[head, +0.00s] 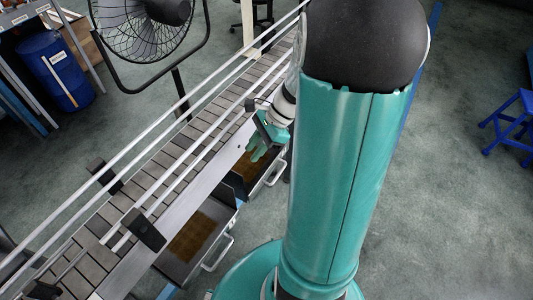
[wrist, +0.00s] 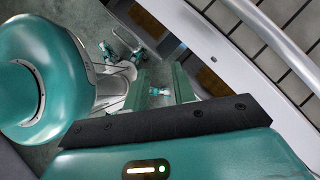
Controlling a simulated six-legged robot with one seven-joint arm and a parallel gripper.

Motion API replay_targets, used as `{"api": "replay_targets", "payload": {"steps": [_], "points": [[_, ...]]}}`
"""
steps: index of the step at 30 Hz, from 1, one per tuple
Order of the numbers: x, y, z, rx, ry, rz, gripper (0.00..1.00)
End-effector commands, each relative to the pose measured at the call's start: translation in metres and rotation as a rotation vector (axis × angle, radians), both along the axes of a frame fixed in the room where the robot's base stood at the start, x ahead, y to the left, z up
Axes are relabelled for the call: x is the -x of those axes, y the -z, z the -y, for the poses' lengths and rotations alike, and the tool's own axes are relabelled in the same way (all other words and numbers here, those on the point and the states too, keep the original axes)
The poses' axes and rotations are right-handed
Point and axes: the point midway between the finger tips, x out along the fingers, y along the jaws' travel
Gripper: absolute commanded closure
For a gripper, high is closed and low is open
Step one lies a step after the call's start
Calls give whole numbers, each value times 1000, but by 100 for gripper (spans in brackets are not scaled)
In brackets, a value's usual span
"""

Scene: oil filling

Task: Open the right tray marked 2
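Two grey trays stick out from under the conveyor in the head view, both showing brown contents. The nearer tray (head: 178,270) has a pale handle (head: 218,253); the farther tray (head: 256,184) has a similar handle (head: 277,173). No number is readable, so I cannot tell which is marked 2. My gripper (head: 257,154) hangs over the farther tray and partly hides it. In the wrist view, the two green fingers of my gripper (wrist: 161,74) are apart, with no handle visible between them. Parts of the trays show beyond, cut off by the gripper body.
The slatted conveyor (head: 150,185) with metal rails runs diagonally beside the trays. A black fan (head: 140,28) and a blue barrel (head: 55,70) stand behind it. A blue stool (head: 512,122) stands at right. The carpet to the right of my arm is mostly clear.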

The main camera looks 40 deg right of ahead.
Motion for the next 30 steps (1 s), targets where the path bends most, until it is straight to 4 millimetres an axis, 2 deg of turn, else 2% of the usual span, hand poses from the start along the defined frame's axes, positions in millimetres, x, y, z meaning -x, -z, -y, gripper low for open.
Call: {"api": "replay_targets", "payload": {"steps": [1, 11, 18, 24, 27, 30], "points": [[3, 17, 14, -74, 114, -51, 74], [25, 113, 93, -575, 822, -328, 74], [56, 190, 143, -1010, 1281, -502, 74], [83, 243, 169, -1349, 1546, -604, 74], [91, 258, 175, -1447, 1608, -628, 74], [91, 264, 177, -1491, 1634, -639, 74]]}}
